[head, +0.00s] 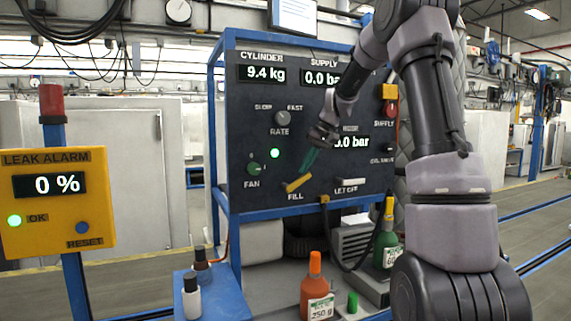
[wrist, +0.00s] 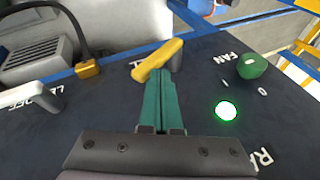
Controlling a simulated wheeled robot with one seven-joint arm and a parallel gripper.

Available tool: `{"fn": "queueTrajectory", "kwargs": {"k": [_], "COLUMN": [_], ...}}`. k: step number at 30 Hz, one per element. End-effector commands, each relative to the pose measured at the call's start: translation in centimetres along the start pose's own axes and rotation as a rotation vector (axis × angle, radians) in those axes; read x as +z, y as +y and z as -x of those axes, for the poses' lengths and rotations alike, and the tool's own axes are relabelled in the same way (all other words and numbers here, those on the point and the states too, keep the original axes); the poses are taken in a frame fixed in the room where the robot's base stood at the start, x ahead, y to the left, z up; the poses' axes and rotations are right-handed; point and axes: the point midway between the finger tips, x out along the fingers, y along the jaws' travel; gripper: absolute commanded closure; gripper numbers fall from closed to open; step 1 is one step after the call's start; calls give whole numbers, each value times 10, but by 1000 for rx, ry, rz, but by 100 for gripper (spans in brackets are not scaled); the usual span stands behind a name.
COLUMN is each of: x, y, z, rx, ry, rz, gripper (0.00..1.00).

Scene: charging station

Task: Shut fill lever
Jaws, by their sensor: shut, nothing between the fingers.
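The yellow fill lever (head: 298,182) sits low on the dark control panel (head: 240,110), above the FILL label, and lies tilted, its right end higher in the head view. In the wrist view the fill lever (wrist: 158,60) is just beyond my fingertips. My gripper (head: 308,164) has green fingers that are shut together with nothing between them. In the wrist view my gripper (wrist: 157,85) points at the lever's near side, touching it or very close; I cannot tell which. Part of the FILL label is hidden in the wrist view.
The green FAN knob (head: 253,168) and a lit green lamp (head: 275,153) are left of the lever. The white LET OFF lever (head: 350,188) is to its right. An orange bottle (head: 315,285) and a green bottle (head: 386,248) stand below. The leak alarm box (head: 95,225) reads 0 %.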

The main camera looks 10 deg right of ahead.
Motion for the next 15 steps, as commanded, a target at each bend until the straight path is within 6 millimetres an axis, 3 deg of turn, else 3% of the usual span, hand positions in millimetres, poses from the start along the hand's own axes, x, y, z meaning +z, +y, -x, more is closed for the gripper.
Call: {"fn": "queueTrajectory", "kwargs": {"k": [6, 15], "x": [-1, 0], "y": [20, 36], "z": [-7, -17], "rx": [-185, -383], "ry": [-33, -67], "rz": [-75, -145], "gripper": [100, 100]}}
